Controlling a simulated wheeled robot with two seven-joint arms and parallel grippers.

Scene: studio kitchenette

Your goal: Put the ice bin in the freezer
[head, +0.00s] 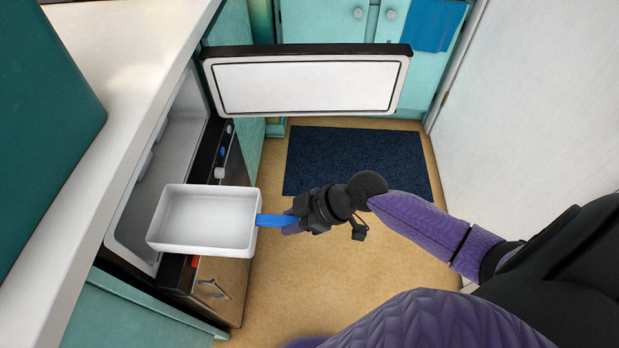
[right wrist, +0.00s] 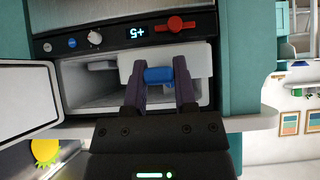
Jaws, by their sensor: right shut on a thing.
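The white, open-topped ice bin (head: 205,222) looks empty and roughly level. Its blue handle (head: 273,220) points toward my right gripper (head: 288,222), which is shut on it. The right wrist view shows both fingers of the right gripper (right wrist: 160,78) on either side of the blue handle (right wrist: 158,74). The freezer compartment (head: 172,135) is open and pale inside, and the bin is at its mouth, overlapping the opening. How deep the bin reaches is hard to tell. The freezer door (head: 305,86) stands swung open. My left gripper is not in view.
A control panel (head: 222,155) with knobs and a red switch (right wrist: 175,24) runs along the freezer opening. A white counter (head: 110,130) lies above it at left. A dark blue mat (head: 335,155) lies on the clear floor. A white wall (head: 535,110) bounds the right.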

